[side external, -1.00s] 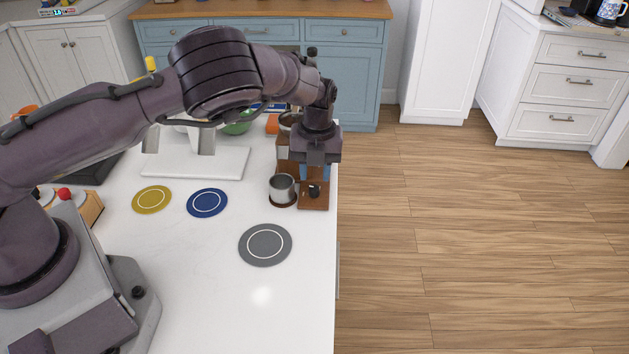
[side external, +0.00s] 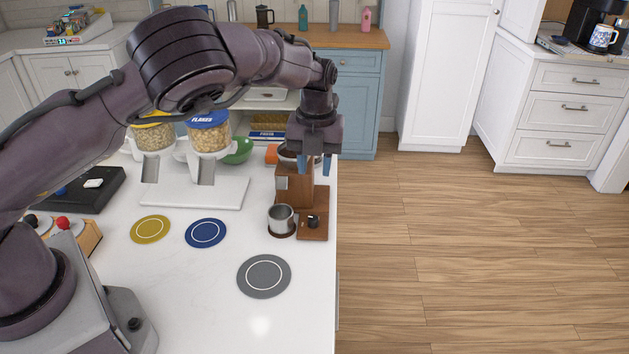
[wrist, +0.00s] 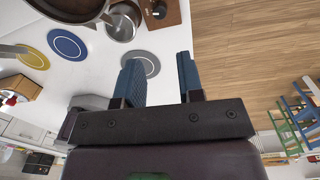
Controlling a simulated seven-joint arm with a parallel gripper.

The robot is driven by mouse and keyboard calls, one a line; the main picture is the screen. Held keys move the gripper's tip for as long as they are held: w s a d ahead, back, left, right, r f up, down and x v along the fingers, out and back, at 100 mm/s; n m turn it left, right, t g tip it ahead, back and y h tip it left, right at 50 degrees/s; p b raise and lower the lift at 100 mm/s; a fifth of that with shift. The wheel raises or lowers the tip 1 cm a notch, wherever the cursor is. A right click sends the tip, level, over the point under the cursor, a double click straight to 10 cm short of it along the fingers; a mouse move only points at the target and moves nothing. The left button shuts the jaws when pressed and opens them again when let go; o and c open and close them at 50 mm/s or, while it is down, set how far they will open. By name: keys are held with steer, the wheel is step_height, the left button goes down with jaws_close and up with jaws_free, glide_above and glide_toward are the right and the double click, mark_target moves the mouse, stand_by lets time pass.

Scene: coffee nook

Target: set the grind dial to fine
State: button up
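The grind dial (side external: 313,221) is a small black knob on a flat wooden base (side external: 313,233), in front of a wooden grinder body (side external: 293,187). In the wrist view the dial (wrist: 158,11) shows at the top edge, on its wooden base (wrist: 172,16). Its markings and setting are too small to read. My gripper (side external: 316,165) is above and behind the dial, clear of it, with its blue fingers pointing down. In the wrist view my gripper (wrist: 160,78) is open, with nothing between the fingers.
A metal cup (side external: 280,218) stands just left of the dial base. Grey (side external: 264,290), blue (side external: 206,245) and yellow (side external: 150,241) discs lie on the white counter (side external: 200,300). Two cereal dispensers (side external: 209,135) stand farther back. The counter's right edge is close to the base.

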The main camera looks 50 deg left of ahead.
mark_target(313, 217)
step_height(313, 217, down, 13)
steer(key=m, duration=0.4)
steer(key=shift+s+a+f+m+h, duration=0.1)
steer(key=shift+s+a+m+h, duration=0.05)
steer(key=shift+m+h, duration=0.2)
steer(key=shift+c, duration=0.5)
